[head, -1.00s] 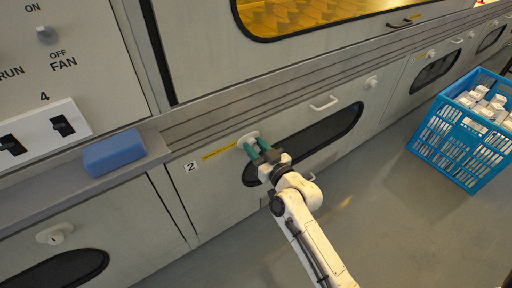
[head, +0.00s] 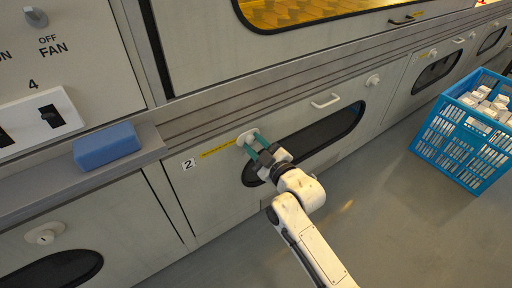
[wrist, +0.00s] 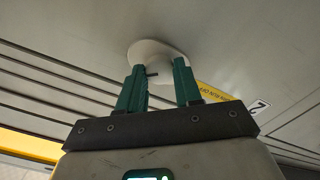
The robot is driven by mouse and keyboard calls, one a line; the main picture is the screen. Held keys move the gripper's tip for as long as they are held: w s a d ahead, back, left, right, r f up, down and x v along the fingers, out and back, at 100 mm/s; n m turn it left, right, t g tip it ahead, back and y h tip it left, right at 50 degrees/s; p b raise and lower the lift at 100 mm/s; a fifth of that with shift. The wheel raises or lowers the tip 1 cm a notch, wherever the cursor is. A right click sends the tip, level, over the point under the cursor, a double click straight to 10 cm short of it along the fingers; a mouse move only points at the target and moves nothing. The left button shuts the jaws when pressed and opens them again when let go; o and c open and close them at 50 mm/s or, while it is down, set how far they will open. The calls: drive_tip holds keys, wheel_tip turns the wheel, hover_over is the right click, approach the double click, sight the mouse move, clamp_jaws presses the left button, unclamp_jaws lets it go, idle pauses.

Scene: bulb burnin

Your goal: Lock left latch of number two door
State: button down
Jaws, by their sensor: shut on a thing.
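The number two door (head: 215,200) is a pale panel with a dark oval window and a "2" label (head: 188,164). Its left latch (head: 247,136) is a white round knob at the upper left, beside a yellow strip. My gripper (head: 255,149) reaches it with its two green fingers, which are shut on the knob's raised grip. In the wrist view the latch's round base (wrist: 158,55) shows beyond the fingers (wrist: 160,82). The fingers hide most of the grip, and its exact angle is hard to tell. The door looks flush with the cabinet front.
The door's handle (head: 325,101) and right latch (head: 373,80) lie to the right. A blue sponge-like block (head: 106,145) sits on the ledge at left. A blue crate (head: 455,140) with white boxes stands on the floor at right. The floor between is clear.

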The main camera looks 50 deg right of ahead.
drive_tip(key=n+p, duration=0.1)
drive_tip(key=n, duration=0.3)
drive_tip(key=shift+a+r+n+p, duration=0.1)
drive_tip(key=shift+n+p, duration=0.2)
drive_tip(key=n+p, duration=0.1)
drive_tip(key=n, duration=0.4)
drive_tip(key=shift+n+p, duration=0.4)
drive_tip(key=c, duration=0.8)
unclamp_jaws()
drive_tip(key=shift+o, duration=0.2)
drive_tip(key=shift+s, duration=0.1)
